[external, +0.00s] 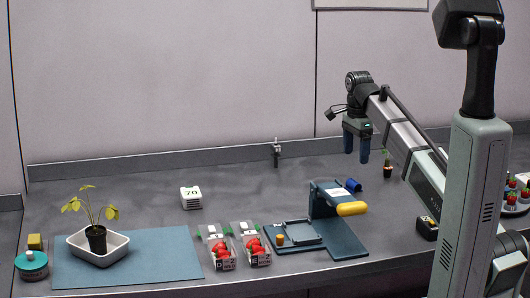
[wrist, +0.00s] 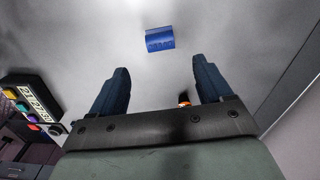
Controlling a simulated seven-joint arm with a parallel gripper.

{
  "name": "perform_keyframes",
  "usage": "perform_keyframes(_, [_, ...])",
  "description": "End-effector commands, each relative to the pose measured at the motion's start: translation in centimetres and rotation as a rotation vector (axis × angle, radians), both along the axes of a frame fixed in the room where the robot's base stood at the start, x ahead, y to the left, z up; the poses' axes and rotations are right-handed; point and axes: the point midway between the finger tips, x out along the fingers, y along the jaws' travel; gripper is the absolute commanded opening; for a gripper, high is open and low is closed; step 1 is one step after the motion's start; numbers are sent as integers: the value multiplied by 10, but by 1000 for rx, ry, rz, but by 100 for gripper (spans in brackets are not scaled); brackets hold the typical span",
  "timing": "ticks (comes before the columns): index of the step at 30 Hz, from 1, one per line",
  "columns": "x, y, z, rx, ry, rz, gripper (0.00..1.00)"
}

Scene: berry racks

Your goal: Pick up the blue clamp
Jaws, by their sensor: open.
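The blue clamp (external: 355,185) is a small, solid blue piece lying on the grey bench behind the blue press. In the wrist view the blue clamp (wrist: 160,39) shows beyond the fingertips, roughly centred between them, with dark marks on its lower edge. My gripper (external: 356,157) is open and empty, with its fingers pointing down above the bench near the clamp. In the wrist view my gripper (wrist: 161,66) has its two dark blue fingers spread wide, and they do not touch the clamp.
A seedling in a small pot (external: 388,171) stands right of the clamp. The blue press (external: 345,243) with a yellow handle is in front. Strawberry punnets (external: 222,262), a white block (external: 190,197) and a plant tray (external: 75,250) are further left. A black box (external: 427,227) sits right.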

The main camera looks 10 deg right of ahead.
Motion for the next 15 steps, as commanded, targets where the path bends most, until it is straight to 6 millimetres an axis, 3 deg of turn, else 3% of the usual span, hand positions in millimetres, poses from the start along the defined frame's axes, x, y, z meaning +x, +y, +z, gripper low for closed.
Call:
perform_keyframes(6, [-1, 0, -29, 0, 2, 1, 79])
perform_keyframes(15, [0, 0, -39, 0, 0, 1, 79])
